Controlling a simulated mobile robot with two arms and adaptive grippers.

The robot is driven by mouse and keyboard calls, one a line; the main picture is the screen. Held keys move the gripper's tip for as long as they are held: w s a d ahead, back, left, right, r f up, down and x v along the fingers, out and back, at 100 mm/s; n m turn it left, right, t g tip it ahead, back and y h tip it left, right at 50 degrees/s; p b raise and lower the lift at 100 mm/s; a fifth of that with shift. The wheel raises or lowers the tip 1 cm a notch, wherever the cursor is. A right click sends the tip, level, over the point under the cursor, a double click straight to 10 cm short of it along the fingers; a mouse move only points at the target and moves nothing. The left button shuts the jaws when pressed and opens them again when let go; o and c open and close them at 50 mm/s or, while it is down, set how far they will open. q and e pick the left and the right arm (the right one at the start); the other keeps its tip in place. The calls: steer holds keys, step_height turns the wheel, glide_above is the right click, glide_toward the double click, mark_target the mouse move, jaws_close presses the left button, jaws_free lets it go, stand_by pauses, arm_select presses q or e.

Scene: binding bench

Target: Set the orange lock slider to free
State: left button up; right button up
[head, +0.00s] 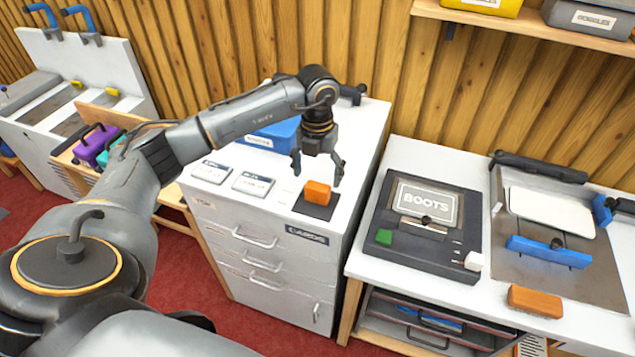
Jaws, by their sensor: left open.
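An orange block (317,192), which looks like the lock slider, sits on a dark square plate (309,210) on top of the white drawer cabinet (345,205). No lock or free marking can be read near it. My left gripper (317,171) points down just above this block, with its fingers apart and nothing between them. Whether the fingertips touch the block cannot be told. A second orange block (535,302) lies at the front of the right bench. My right gripper is not in view.
Two white label cards (253,184) lie left of the plate, with a blue box (272,135) behind. On the right bench stand a dark BOOTS device (385,262) with green and white knobs, and a metal plate with a blue bar (548,252). A shelf (530,27) hangs above.

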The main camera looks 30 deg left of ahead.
mark_target(318, 186)
arm_select(q)
step_height(318, 186, down, 5)
steer(key=shift+f+p, duration=0.1)
steer(key=shift+p, duration=0.45)
